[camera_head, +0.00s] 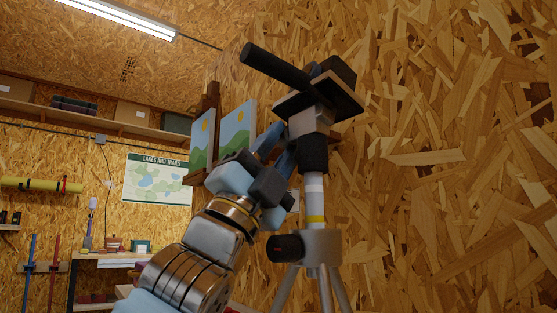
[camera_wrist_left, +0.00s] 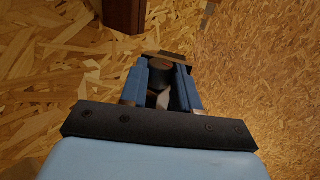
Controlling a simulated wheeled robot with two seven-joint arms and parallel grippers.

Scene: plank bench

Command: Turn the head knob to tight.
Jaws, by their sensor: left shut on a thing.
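A tripod stands in front of me in the head view, with a grey head block (camera_head: 308,122) under a dark top plate (camera_head: 338,98). A black handle (camera_head: 276,66) sticks out up and to the left. My left gripper (camera_head: 283,145) reaches up to the head's left side, its blue fingers closed there. In the left wrist view, a dark round knob (camera_wrist_left: 160,70) with a reddish mark sits between the fingertips of the gripper (camera_wrist_left: 161,82). The fingers largely hide the knob in the head view. My right gripper is in neither view.
A chipboard wall (camera_head: 460,190) rises close behind on the right. Landscape pictures (camera_head: 238,130) hang behind the gripper. A bench (camera_head: 100,262) is at far left.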

